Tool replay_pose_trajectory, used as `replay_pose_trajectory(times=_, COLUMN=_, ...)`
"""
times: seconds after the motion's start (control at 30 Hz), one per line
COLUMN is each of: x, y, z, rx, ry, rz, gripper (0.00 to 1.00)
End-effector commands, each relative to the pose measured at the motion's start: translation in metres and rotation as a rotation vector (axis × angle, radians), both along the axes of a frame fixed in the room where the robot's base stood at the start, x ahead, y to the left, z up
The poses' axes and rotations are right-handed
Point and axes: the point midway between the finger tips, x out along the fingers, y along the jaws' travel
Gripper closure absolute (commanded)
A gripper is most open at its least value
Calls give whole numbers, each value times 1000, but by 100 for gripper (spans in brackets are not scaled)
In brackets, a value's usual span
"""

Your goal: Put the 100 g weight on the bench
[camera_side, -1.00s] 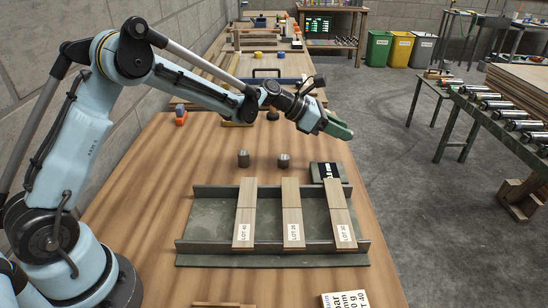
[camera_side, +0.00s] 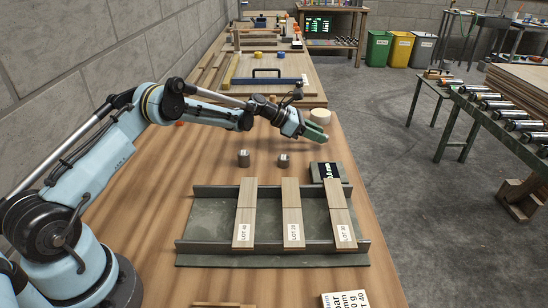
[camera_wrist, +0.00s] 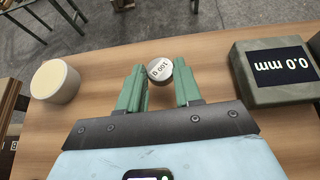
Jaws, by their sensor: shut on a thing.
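The 100 g weight (camera_wrist: 160,69) is a small grey metal cylinder with a pale labelled top, seen in the wrist view. My gripper (camera_wrist: 160,82) has its green fingers on either side of it, shut on it. In the side view, my gripper (camera_side: 318,134) is over the far right part of the wooden bench (camera_side: 345,158); the held weight is not clearly visible there. I cannot tell whether the weight touches the bench.
Two dark metal cylinders (camera_side: 243,158) (camera_side: 283,160) stand on the bench. A 0.0 mm display block (camera_side: 327,172) is near the right edge, and a cream round piece (camera_side: 320,116) is behind my gripper. Veneer strips (camera_side: 291,213) lie across a metal tray (camera_side: 218,262).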

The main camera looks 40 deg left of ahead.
Motion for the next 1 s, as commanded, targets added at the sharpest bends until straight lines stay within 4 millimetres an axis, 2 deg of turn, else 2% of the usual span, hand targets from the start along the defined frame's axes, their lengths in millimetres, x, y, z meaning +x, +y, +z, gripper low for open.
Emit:
replay_pose_trajectory(times=0.1, x=0, y=0, z=-18, rx=0, ry=0, rz=0, gripper=98)
replay_pose_trajectory(times=0.2, x=0, y=0, z=-26, rx=0, ry=0, rz=1, gripper=98)
replay_pose_trajectory(times=0.67, x=0, y=0, z=-33, rx=0, ry=0, rz=1, gripper=98)
replay_pose_trajectory(times=0.7, x=0, y=0, z=-34, rx=1, ry=0, rz=1, gripper=65)
replay_pose_trajectory(times=0.87, x=0, y=0, z=-34, rx=4, ry=1, rz=2, gripper=41)
replay_pose_trajectory(times=1.0, x=0, y=1, z=-34, rx=6, ry=0, rz=4, gripper=41)
